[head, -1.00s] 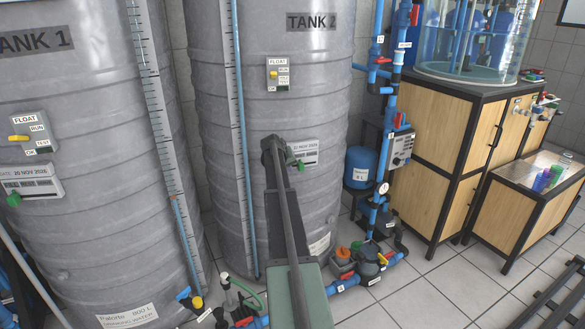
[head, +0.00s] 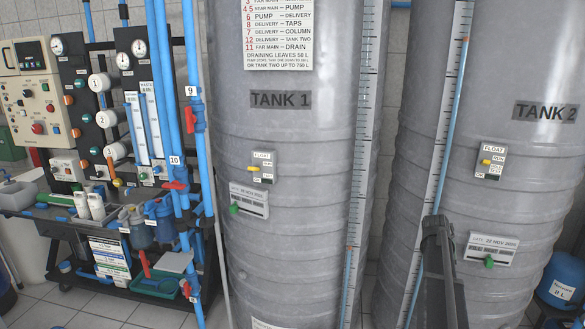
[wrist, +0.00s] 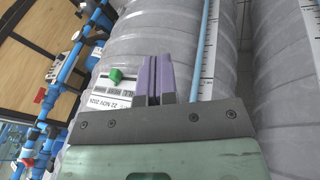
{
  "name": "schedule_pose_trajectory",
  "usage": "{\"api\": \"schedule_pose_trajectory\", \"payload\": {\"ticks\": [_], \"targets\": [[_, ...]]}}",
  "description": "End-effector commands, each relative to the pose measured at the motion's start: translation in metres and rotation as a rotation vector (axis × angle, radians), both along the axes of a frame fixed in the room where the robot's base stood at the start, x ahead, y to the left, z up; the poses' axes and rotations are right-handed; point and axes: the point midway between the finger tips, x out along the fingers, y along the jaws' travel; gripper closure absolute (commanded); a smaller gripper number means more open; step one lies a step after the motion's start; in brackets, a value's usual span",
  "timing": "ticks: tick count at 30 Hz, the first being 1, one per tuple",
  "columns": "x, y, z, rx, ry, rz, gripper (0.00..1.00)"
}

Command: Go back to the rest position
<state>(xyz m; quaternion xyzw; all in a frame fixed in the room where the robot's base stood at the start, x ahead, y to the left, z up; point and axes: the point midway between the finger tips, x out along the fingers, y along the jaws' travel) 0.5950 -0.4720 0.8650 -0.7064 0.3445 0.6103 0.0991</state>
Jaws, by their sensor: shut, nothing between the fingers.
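My gripper (wrist: 154,80) shows in the wrist view with its two purple fingers together and nothing between them. In the head view part of my arm rises at the lower right, in front of tank 2 (head: 480,70); the fingertips cannot be made out there. In the wrist view the fingers point along the grey ribbed tank wall, beside a date label (wrist: 112,97) with a green knob (wrist: 115,75). I cannot tell the exact gap between fingers and tank.
Tank 1 (head: 290,140) stands in the middle. A rack with gauges and valves (head: 110,120) and blue pipes (head: 165,90) fill the left. A blue vessel (head: 562,280) is at the right edge. Bare floor tiles (head: 105,312) show at lower left.

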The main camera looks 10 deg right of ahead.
Motion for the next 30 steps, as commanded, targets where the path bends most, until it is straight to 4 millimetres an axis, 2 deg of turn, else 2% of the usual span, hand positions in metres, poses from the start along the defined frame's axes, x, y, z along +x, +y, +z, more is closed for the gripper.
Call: {"api": "schedule_pose_trajectory", "payload": {"ticks": [1,2,3,5,6,8,9,12,15,17,19,30], "targets": [[-0.016,0.057,0.008,0.05,0.008,0.042,1.0],[-0.02,0.087,0.011,0.082,0.014,0.069,1.0],[-0.028,0.126,0.013,0.123,0.023,0.108,1.0],[-0.041,0.185,0.019,0.181,0.039,0.17,1.0],[-0.052,0.223,0.023,0.217,0.049,0.215,1.0],[-0.071,0.279,0.031,0.267,0.069,0.286,1.0],[-0.085,0.315,0.036,0.297,0.081,0.338,1.0],[-0.121,0.39,0.05,0.351,0.11,0.462,1.0],[-0.143,0.442,0.061,0.363,0.127,0.57,1.0],[-0.143,0.46,0.065,0.359,0.136,0.617,1.0],[-0.139,0.471,0.065,0.357,0.14,0.642,1.0],[-0.138,0.471,0.063,0.356,0.139,0.643,1.0]]}}
